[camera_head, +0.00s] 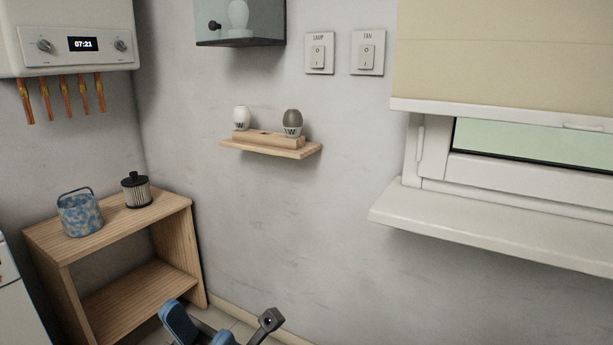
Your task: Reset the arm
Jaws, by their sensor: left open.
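My left gripper (203,326) shows at the bottom edge of the head view, in front of the wooden shelf unit's right side. Its blue fingers are spread apart with nothing seen between them. A dark grey part of my arm shows just right of it. The rest of the left arm is cut off by the frame's lower edge. My right gripper is not in this view.
A wooden shelf unit (183,207) holds a blue mottled pot (80,215) and a dark-topped canister (136,192). A small wall shelf (302,153) bears two egg-shaped items. The window sill (500,233) juts out at right. Wall below is clear.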

